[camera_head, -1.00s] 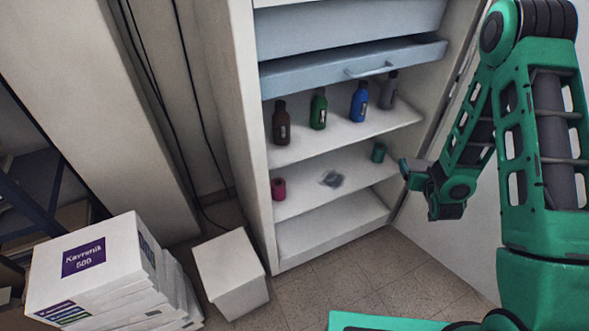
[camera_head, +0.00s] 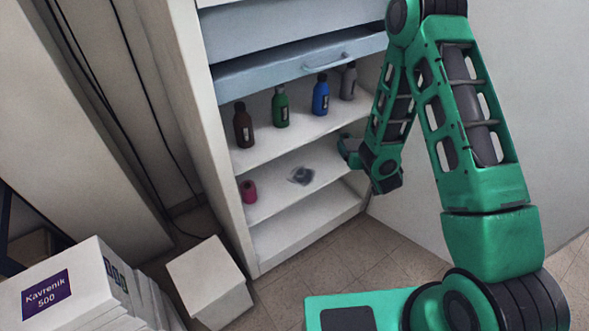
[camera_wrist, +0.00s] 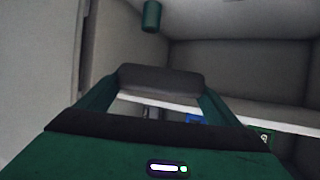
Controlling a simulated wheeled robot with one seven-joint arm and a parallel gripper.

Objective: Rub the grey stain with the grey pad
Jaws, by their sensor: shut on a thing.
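The grey stain (camera_head: 300,175) is a dark smudge on the white shelf below the bottles, in the head view. My gripper (camera_head: 347,152) is at the right side of that shelf opening, to the right of the stain and apart from it in the picture. In the wrist view, my gripper is shut on a dark grey block, the grey pad (camera_wrist: 160,80), held between its green fingers. The pad cannot be made out clearly in the head view. The stain is not seen in the wrist view.
A red can (camera_head: 249,191) stands left of the stain. A green can (camera_wrist: 151,15) shows in the wrist view, hidden in the head view. Bottles, including a blue one (camera_head: 321,95), line the shelf above, under a partly open drawer (camera_head: 290,70). A white box (camera_head: 208,278) stands on the floor.

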